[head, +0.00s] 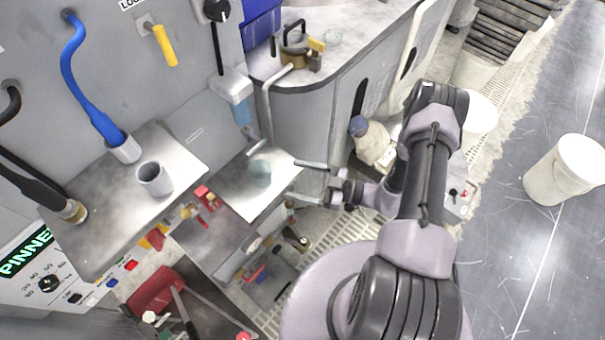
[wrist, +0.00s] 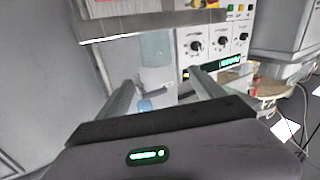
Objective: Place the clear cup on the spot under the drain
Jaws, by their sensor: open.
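The clear cup (head: 260,173), pale blue and see-through, stands on a small metal shelf (head: 236,200) in the head view. A bent grey drain pipe (head: 267,105) comes down from the rounded counter and ends just above and behind the cup. My gripper (head: 293,181) is open to the right of the cup, its two fingers pointing left toward it; the fingers appear empty and apart from the cup. In the wrist view my gripper (wrist: 163,82) shows both fingers spread. A bluish see-through cylinder (wrist: 155,50) appears beyond them; I cannot tell whether it is the cup.
A grey cup (head: 154,178) and a blue hose (head: 89,90) are at the larger metal shelf (head: 110,215) on the left. A clear blue canister (head: 242,112) hangs behind the clear cup. A bottle (head: 370,142) stands behind my arm. White buckets (head: 566,170) stand on the right floor.

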